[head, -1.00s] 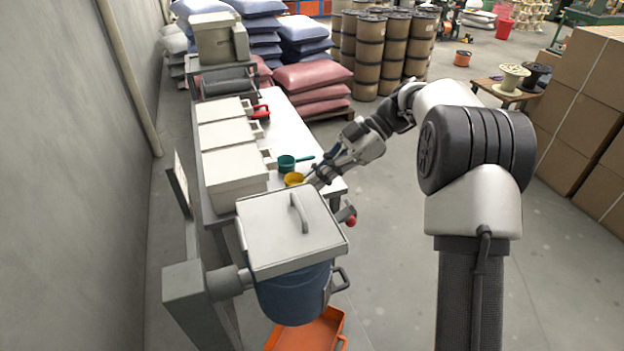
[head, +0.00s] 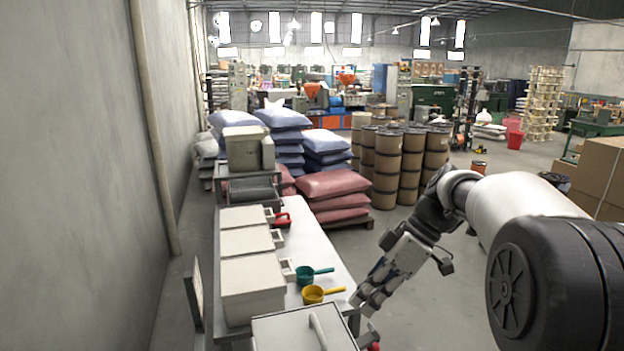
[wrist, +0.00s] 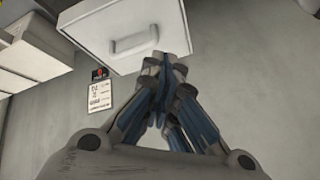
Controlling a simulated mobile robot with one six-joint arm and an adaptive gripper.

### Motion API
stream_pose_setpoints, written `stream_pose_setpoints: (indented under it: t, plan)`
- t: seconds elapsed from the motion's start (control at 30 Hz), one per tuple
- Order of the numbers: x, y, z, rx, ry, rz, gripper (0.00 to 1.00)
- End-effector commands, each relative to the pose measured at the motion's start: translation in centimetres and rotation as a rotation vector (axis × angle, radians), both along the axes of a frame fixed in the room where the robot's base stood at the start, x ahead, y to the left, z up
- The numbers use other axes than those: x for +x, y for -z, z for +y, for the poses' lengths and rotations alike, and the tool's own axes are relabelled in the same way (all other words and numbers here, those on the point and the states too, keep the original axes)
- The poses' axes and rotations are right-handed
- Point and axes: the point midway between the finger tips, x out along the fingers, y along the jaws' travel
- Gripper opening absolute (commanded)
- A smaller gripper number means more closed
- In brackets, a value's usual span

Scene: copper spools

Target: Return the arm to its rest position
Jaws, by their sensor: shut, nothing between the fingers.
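My gripper (head: 366,303) hangs at the right edge of the white table in the head view, fingers pointing down and left. It is shut and empty. In the wrist view its fingers (wrist: 165,68) meet at the tips, close below a white lid with a handle (wrist: 115,28) in the picture. My arm comes in from the right in the head view, bent at the elbow. The yellow scoop (head: 313,294) and the green scoop (head: 306,275) lie on the table to the left of the gripper, apart from it.
The white table (head: 316,255) carries several lidded bins (head: 250,275) and a red scoop (head: 283,219). A lidded container (head: 290,333) stands at the near end. Stacked sacks (head: 333,184) and brown drums (head: 392,160) stand behind. Floor right of the table is open.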

Motion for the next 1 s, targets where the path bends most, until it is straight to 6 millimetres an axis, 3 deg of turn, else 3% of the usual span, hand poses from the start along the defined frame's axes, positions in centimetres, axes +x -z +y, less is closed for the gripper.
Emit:
stream_pose_setpoints:
  t: [0.1, 0.27, 0.43, 0.6, 0.8, 1.0]
  plan:
    - [-4.3, -1.5, 0.4, -0.132, 0.184, 0.040, 0.00]
    - [-10.1, -2.0, 0.1, -0.274, 0.460, 0.061, 0.00]
    - [-16.2, -1.1, -0.9, -0.365, 0.761, 0.035, 0.00]
    - [-21.3, 1.0, -2.2, -0.383, 1.043, -0.020, 0.00]
    - [-24.5, 3.4, -3.3, -0.347, 1.255, -0.071, 0.00]
    - [-25.3, 4.1, -3.6, -0.330, 1.317, -0.083, 0.00]
